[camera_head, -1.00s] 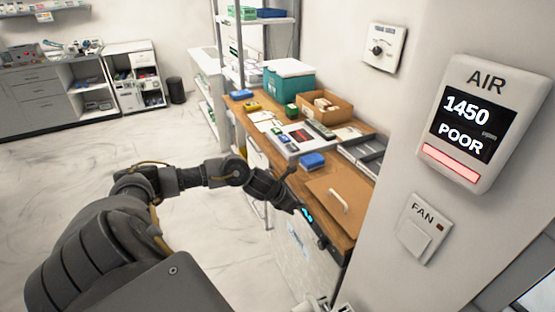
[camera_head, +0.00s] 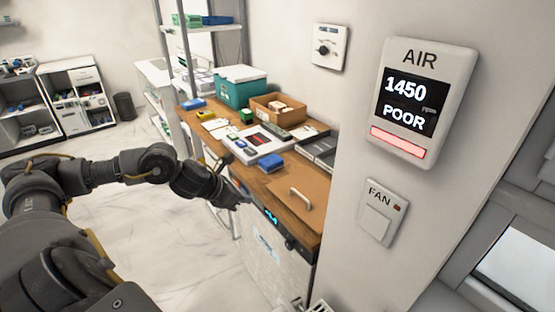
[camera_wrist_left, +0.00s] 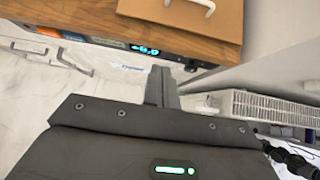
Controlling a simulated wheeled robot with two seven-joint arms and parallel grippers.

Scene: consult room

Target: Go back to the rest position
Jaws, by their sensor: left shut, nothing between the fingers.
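My left arm comes in from the left in the head view. Its gripper (camera_head: 243,201) is beside the front edge of the wooden counter (camera_head: 225,152), close to a small lit blue display (camera_head: 271,216). In the left wrist view the two fingers (camera_wrist_left: 161,86) are together with nothing between them, below the counter edge. My right gripper is not in view.
An air monitor (camera_head: 421,103) reading 1450 POOR and a fan switch (camera_head: 382,212) are on the wall. Floor at left is clear.

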